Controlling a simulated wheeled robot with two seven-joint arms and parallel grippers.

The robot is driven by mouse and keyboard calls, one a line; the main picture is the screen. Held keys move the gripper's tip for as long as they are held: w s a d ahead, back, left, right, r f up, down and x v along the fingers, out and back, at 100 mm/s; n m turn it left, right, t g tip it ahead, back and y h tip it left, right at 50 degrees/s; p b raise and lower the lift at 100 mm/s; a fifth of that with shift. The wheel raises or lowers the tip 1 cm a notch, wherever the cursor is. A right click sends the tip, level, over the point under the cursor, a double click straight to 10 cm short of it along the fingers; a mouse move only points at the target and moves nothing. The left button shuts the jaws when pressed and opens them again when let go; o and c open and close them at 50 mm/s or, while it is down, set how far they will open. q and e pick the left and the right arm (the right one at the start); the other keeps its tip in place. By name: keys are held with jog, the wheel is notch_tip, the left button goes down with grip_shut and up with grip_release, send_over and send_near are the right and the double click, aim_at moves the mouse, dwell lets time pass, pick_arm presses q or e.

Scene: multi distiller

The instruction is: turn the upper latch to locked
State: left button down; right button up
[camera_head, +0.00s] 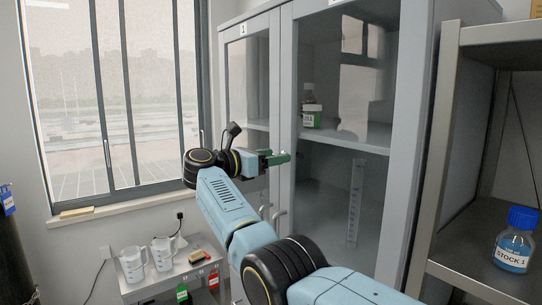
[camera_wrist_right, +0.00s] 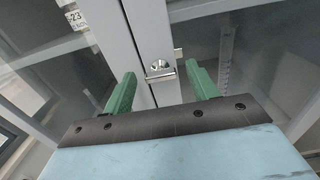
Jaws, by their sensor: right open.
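The cabinet (camera_head: 287,95) has two glazed grey doors. In the right wrist view a small shiny metal latch (camera_wrist_right: 160,70) sits at the seam between the doors, its bar lying roughly across the seam. In the head view my right gripper (camera_head: 276,157) is at the door seam and hides the latch. My left gripper is out of view.
Door handles (camera_head: 279,216) show lower on the cabinet. A metal shelf (camera_head: 490,262) with a blue-capped bottle (camera_head: 514,243) stands at right. A small table (camera_head: 165,277) with two jugs stands at lower left, below the window.

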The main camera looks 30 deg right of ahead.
jog(key=c, duration=1)
jog(key=shift+n, duration=0.5)
jog(key=shift+w+f+n+p, duration=0.1)
jog(key=shift+n+p, duration=1.75)
jog(key=shift+n, duration=2.35)
jog(key=shift+w+f+n+p, duration=0.1)
jog(key=shift+n+p, duration=1.7)
jog(key=shift+n, duration=2.7)
